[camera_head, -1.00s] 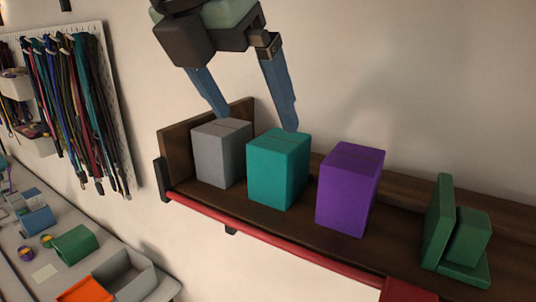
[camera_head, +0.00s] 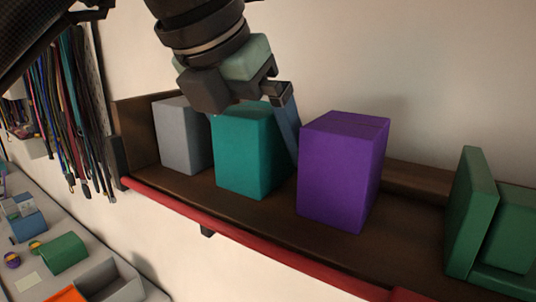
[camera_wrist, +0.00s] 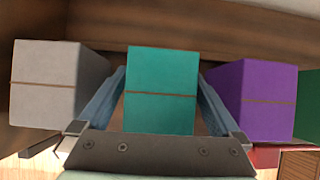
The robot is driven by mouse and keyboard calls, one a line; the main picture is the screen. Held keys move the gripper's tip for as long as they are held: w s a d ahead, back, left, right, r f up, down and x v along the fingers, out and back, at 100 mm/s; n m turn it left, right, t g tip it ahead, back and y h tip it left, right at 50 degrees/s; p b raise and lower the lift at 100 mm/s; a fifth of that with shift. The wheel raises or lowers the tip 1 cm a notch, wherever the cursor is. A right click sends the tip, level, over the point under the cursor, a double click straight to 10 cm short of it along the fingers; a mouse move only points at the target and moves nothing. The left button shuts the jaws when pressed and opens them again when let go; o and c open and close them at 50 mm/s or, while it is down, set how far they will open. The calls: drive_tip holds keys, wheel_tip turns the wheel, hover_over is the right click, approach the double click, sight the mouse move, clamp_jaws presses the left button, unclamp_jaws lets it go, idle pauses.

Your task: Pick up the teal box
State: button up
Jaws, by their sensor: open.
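The teal box (camera_head: 250,152) stands upright on a brown wooden shelf (camera_head: 283,212), between a grey box and a purple box. In the wrist view the teal box (camera_wrist: 161,90) lies between the two blue fingers of my gripper (camera_wrist: 160,95). A narrow gap shows on each side of it. My gripper (camera_head: 256,125) is open and lowered around the box from above. In the head view one finger shows in the gap between the teal and purple boxes; the other finger is mostly hidden behind the teal and grey boxes.
The grey box (camera_head: 182,137) stands close on the left and the purple box (camera_head: 343,170) close on the right. A green bookend-like object (camera_head: 472,222) stands farther right. A red rail (camera_head: 250,242) runs along the shelf's front edge. Cords (camera_head: 58,110) hang at the left.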

drive_tip(key=shift+s+a+r, duration=0.2)
drive_tip(key=shift+s+a, duration=0.1)
drive_tip(key=shift+s, duration=0.05)
drive_tip(key=shift+c, duration=0.7)
drive_tip(key=shift+s, duration=0.2)
drive_tip(key=shift+c, duration=1.3)
drive_tip(key=shift+w+d, duration=0.1)
drive_tip(key=shift+w, duration=0.1)
drive_tip(key=c, duration=1.1)
